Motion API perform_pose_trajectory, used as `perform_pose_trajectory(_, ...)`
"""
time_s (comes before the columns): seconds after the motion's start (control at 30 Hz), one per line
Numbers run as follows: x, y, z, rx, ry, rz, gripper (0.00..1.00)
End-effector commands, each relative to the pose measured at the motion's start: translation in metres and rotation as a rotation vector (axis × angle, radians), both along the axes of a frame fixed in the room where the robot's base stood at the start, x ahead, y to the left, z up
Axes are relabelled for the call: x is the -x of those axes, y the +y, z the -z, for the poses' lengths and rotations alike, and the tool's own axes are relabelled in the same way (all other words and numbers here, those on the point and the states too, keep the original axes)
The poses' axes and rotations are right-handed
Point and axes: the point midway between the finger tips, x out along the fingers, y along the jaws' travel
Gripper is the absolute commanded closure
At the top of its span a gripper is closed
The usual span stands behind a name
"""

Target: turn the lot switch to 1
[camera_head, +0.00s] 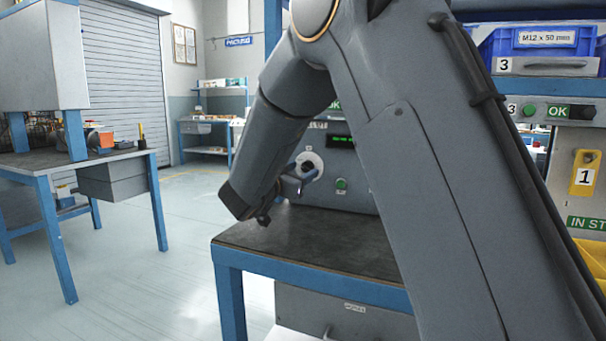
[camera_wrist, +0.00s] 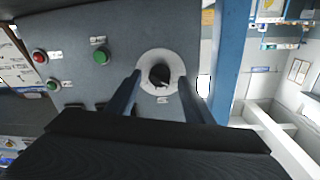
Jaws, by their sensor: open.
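The lot switch is a dark round knob (camera_wrist: 160,75) on a pale round plate (camera_wrist: 175,68), set in a grey panel. In the head view its pale plate (camera_head: 313,158) shows just beyond my gripper. My gripper (camera_wrist: 160,82) is open, with one finger on each side of the knob in the wrist view. The fingers point at the panel; I cannot tell whether they touch the knob. In the head view my gripper (camera_head: 298,181) is partly hidden by its own wrist. The knob's pointer and the plate's marks are too small to read.
The grey panel (camera_wrist: 65,30) also carries a green button (camera_wrist: 101,56) and a red button (camera_wrist: 39,56). A green display (camera_head: 341,141) is above the panel's green button (camera_head: 341,183). The dark bench top (camera_head: 300,237) below is clear where seen. My arm hides much of the bench.

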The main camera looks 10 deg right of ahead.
Motion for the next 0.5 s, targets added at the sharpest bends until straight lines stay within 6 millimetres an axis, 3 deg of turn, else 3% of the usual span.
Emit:
perform_pose_trajectory(0.43, -0.0108, -0.009, -0.0005, 0.001, 0.0, -0.001, 0.53)
perform_pose_trajectory(0.5, -0.0108, -0.0089, -0.0004, 0.001, 0.0, -0.001, 0.63)
